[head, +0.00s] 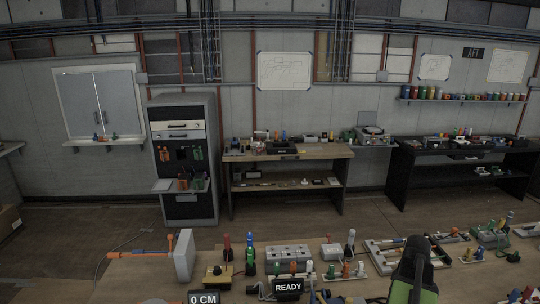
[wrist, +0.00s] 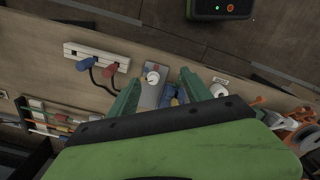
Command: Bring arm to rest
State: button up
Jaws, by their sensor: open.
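My gripper (wrist: 160,78) shows in the wrist view with two green fingers spread apart, open. Nothing is clearly held between them. Beyond the fingers, a grey box with a round white knob (wrist: 153,77) lies on the wooden surface. A small blue part (wrist: 172,94) shows close to the right finger; whether it touches the finger I cannot tell. In the head view, a green and black part of my arm (head: 415,272) rises over the front bench at the lower right. The fingertips cannot be made out there.
The front bench (head: 130,280) carries several blocks, pegs and a READY sign (head: 288,287). A white strip with red and blue plugs (wrist: 97,57) lies left of my gripper. Orange parts (wrist: 285,110) crowd the right. Open floor (head: 90,225) lies beyond the bench.

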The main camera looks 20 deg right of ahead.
jog(key=shift+m, duration=0.8)
jog(key=w+a+f+b, duration=0.4)
jog(key=w+a, duration=0.2)
jog(key=a, duration=0.6)
jog(key=w+a+f+b, duration=0.4)
jog(key=w+a+f, duration=0.1)
jog(key=a, duration=0.7)
jog(key=w+a+f+b, duration=0.4)
jog(key=w+a+b, duration=0.1)
jog(key=a, duration=0.8)
jog(key=shift+w+f, duration=0.15)
jog(key=shift+w, duration=0.65)
jog(key=a+f+b, duration=0.2)
jog(key=a, duration=0.8)
jog(key=shift+m, duration=0.4)
